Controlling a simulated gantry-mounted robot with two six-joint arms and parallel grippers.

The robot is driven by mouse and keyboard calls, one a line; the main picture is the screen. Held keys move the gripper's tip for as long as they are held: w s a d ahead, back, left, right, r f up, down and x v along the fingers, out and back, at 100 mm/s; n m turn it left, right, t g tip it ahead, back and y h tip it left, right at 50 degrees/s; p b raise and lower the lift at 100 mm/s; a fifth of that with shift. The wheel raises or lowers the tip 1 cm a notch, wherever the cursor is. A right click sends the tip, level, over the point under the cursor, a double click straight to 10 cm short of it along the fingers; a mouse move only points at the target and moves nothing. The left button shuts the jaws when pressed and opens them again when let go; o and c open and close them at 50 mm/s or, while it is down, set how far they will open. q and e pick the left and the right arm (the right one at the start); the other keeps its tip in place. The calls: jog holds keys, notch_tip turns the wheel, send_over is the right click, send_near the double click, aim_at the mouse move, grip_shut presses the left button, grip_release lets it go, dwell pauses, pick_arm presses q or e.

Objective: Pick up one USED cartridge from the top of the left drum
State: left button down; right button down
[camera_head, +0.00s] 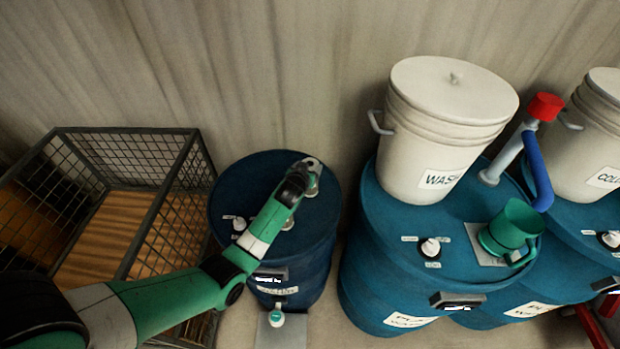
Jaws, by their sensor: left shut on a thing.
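The left drum (240,183) is dark blue and stands between the mesh cage and the larger blue drums. My left arm reaches over its top from the lower left. My left gripper (312,177) is at the far right part of the drum top, shut on a small greyish cartridge (313,188) that is mostly hidden by the gripper. I cannot tell whether that cartridge still touches the drum top. No USED marking is readable. My right gripper is not in view.
A wire mesh cage (125,131) with a wooden floor stands at left. At right, blue drums carry a white WASH bucket (432,125), a green mug (512,228) and a pipe with a red cap (545,106). A white dial (239,223) sits on the left drum.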

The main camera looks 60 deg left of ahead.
pick_arm(q)
jog(key=shift+r, duration=0.1)
notch_tip(320, 180, up, 10)
jog(key=p, duration=0.4)
jog(key=shift+p, duration=0.3)
